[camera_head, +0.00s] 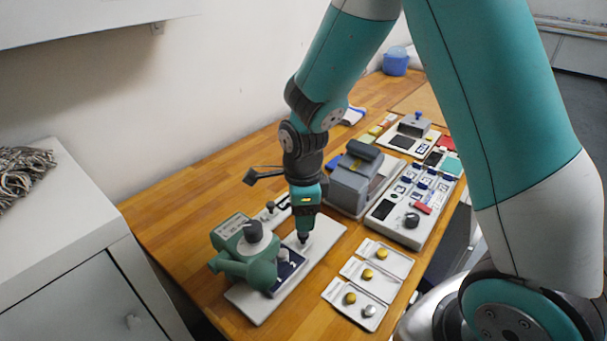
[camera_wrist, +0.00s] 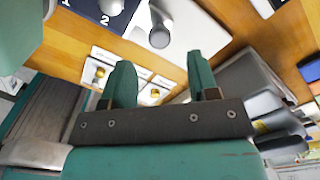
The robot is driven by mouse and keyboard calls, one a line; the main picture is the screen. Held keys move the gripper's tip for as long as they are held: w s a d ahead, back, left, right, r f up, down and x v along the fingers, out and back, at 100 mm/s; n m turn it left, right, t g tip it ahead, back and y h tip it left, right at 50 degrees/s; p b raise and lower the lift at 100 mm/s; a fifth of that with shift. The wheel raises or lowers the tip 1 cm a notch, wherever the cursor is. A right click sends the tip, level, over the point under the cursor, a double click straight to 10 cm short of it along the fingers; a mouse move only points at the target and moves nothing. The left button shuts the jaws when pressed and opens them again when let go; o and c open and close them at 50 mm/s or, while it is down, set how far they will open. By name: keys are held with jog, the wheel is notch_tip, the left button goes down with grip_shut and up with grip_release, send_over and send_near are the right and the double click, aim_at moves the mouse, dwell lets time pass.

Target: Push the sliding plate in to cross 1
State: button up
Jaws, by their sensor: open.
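A dark blue plate (camera_head: 291,267) lies on a long white base (camera_head: 262,307), partly under a green press-like device (camera_head: 247,258) with a black knob. It also shows at the top of the wrist view (camera_wrist: 84,7), where a figure 2 and a pale round knob (camera_wrist: 111,6) are visible. Cross 1 cannot be made out. My gripper (camera_head: 304,238) points down over the white base, just beyond the blue plate. In the wrist view my gripper (camera_wrist: 160,62) has its two green fingers apart with nothing between them. Contact with the plate cannot be told.
Several white cards with yellow knobs (camera_head: 367,274) lie to the right. A grey boxy device (camera_head: 352,183) and a white control panel (camera_head: 398,228) stand behind. A small knobbed fixture (camera_head: 270,207) sits near the wall. Bare wood (camera_head: 190,232) shows at left.

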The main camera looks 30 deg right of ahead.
notch_tip(320, 180, up, 12)
jog(key=shift+b, duration=0.4)
